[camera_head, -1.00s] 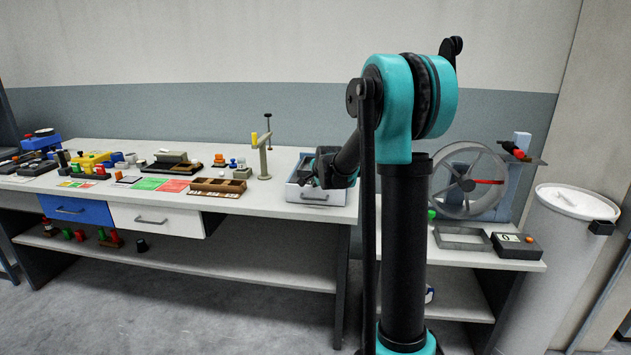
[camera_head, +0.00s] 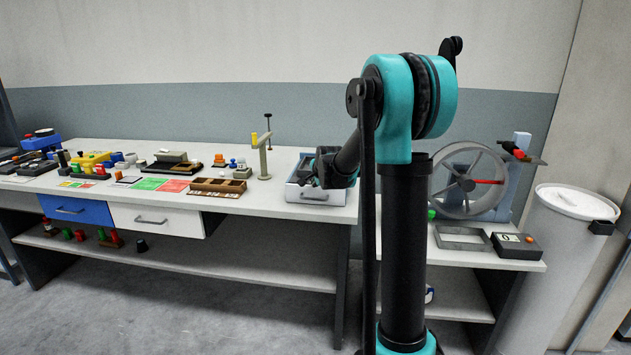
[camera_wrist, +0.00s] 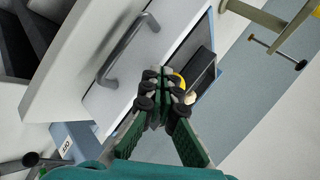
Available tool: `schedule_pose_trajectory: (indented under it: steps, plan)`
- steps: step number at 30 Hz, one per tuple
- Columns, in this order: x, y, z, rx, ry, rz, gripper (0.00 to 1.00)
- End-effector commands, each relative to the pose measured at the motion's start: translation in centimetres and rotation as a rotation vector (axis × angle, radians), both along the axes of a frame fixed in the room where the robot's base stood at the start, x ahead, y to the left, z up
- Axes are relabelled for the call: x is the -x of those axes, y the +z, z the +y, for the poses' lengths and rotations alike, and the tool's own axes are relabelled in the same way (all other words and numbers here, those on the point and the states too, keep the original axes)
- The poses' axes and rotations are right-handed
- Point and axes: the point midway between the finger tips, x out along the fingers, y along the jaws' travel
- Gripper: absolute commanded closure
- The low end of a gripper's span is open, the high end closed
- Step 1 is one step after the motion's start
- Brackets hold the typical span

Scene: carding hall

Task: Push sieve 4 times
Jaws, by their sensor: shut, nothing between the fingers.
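A white box with a grey bar handle (camera_head: 318,196) stands at the right end of the long table. In the wrist view its white front (camera_wrist: 142,62) and dark inside show close to my fingers. I cannot tell for sure whether this box is the sieve. My gripper (camera_wrist: 163,88) is shut and empty, its fingertips over the box's edge beside a small yellow part (camera_wrist: 178,80). Whether they touch it is unclear. In the head view my gripper (camera_head: 320,168) is partly hidden by my arm. A grey rectangular frame (camera_head: 443,246) lies on the right-hand table.
A cream post with a crossbar (camera_head: 264,162) stands left of the box. A brown compartment tray (camera_head: 218,187) and several small items lie further left. A large wheel (camera_head: 450,200), a dark box with a display (camera_head: 516,246) and a white drum (camera_head: 560,240) are at the right.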

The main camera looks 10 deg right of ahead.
Motion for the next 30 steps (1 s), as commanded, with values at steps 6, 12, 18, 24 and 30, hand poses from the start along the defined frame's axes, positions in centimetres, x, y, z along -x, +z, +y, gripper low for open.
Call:
schedule_pose_trajectory:
  steps: [6, 12, 18, 24, 30]
  plan:
    - [0.0, 0.0, 0.0, 0.0, 0.0, 0.0, 1.0]
    - [-0.11, 0.0, -0.04, 0.0, 0.0, 0.0, 1.0]
    - [-0.71, 0.03, -0.22, 0.0, 0.0, 0.0, 1.0]
    - [-0.8, 0.03, -0.26, 0.0, 0.0, 0.0, 1.0]
    - [-0.83, 0.02, -0.26, 0.0, 0.0, 0.0, 1.0]
